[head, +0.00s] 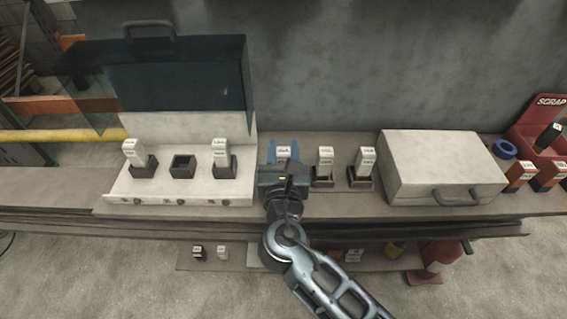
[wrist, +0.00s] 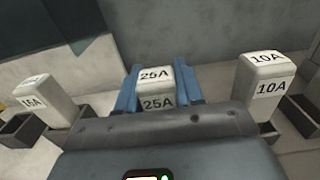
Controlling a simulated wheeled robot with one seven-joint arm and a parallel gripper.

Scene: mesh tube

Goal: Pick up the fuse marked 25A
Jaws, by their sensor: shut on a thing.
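The fuse marked 25A (wrist: 155,88) is a white block with black lettering, between the two blue fingers of my gripper (wrist: 158,88) in the wrist view. My gripper is shut on it. In the head view the 25A fuse (head: 284,152) shows between the blue fingers of my gripper (head: 285,151), above the bench. Its lower part is hidden by my gripper, so I cannot tell if it still sits in a holder. A fuse marked 10A (wrist: 267,85) stands to the right, apart from my fingers. Another fuse (wrist: 45,100), apparently marked 15A, stands to the left.
The fuse panel (head: 235,190) with its raised dark cover (head: 180,75) is on the left, with one empty socket (head: 183,166). Two fuses (head: 325,158) (head: 365,160) stand right of my gripper. A white case (head: 435,160) and a red scrap bin (head: 545,115) are further right.

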